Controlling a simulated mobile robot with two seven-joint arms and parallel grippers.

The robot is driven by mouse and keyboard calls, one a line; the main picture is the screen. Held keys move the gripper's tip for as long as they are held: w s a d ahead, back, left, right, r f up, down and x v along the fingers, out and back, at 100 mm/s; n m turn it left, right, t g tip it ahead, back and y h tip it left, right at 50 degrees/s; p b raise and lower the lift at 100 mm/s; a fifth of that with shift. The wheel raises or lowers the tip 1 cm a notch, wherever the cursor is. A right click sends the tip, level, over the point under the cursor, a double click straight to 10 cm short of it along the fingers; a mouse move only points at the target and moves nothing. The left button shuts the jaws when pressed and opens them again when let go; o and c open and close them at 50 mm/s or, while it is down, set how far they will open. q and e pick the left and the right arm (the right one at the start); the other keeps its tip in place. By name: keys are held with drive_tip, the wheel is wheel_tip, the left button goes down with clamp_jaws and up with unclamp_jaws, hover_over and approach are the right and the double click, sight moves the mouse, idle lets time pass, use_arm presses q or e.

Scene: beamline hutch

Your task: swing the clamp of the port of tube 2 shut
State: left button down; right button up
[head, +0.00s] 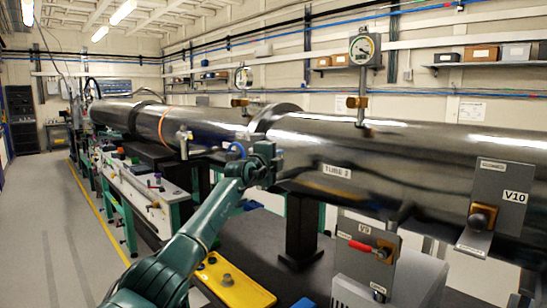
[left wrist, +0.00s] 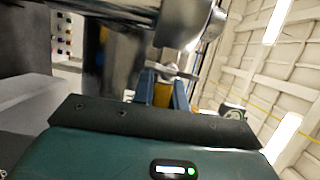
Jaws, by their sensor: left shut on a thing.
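Tube 2 (head: 400,165) is the long shiny steel tube with the label "TUBE 2" (head: 337,172). My left gripper (head: 268,158) is at the tube's side, left of this label and just below the flange (head: 277,118). In the left wrist view its two blue fingers (left wrist: 166,96) reach up under a rounded grey metal part (left wrist: 187,25). They are shut on a small part, which I take to be the clamp of the port. The gripper hides most of the port and clamp in the head view, so the clamp's angle cannot be told. My right gripper is not in view.
Valve boxes V9 (head: 368,240), with a red handle, and V10 (head: 502,190) stand at the right. A gauge (head: 363,50) rises above the tube. A yellow case (head: 234,284) lies below my left arm. The floor at the left (head: 40,200) is clear.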

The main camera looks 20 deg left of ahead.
use_arm(q)
drive_tip(key=shift+w+d+r, duration=0.1)
drive_tip(key=shift+d+r, duration=0.25)
drive_tip(key=shift+r, duration=0.15)
idle(0.4)
drive_tip(key=c, duration=1.8)
unclamp_jaws()
drive_tip(key=shift+c, duration=0.2)
drive_tip(key=shift+o, duration=1.4)
drive_tip(key=shift+w+d+f, duration=0.25)
drive_tip(key=shift+w, duration=0.05)
drive_tip(key=shift+o, duration=0.8)
drive_tip(key=shift+s+a+f, duration=0.2)
drive_tip(key=shift+a+f, duration=0.05)
drive_tip(key=shift+a, duration=0.05)
